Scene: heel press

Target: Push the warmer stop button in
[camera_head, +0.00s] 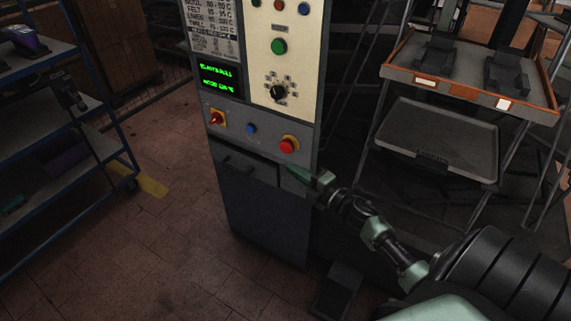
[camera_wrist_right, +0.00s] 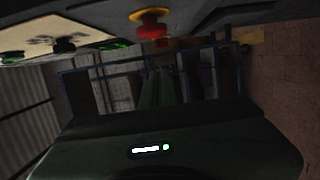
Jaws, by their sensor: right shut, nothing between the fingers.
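The cabinet's sloped panel holds a red mushroom button (camera_head: 288,146) on a yellow collar, at the panel's right end. I take it for the warmer stop button, though I cannot read its label. It also shows upside down at the top of the right wrist view (camera_wrist_right: 150,28). My right gripper (camera_head: 292,172) is shut and empty, just below this button in the head view. A gap shows between them there, and I cannot tell the exact depth. My left gripper is out of view.
A red rotary switch (camera_head: 216,118) on yellow and a blue button (camera_head: 251,129) share the panel. Above are a green display (camera_head: 219,79), a black knob (camera_head: 278,91) and a green button (camera_head: 279,46). A tray rack (camera_head: 445,135) stands right, shelves (camera_head: 50,125) left.

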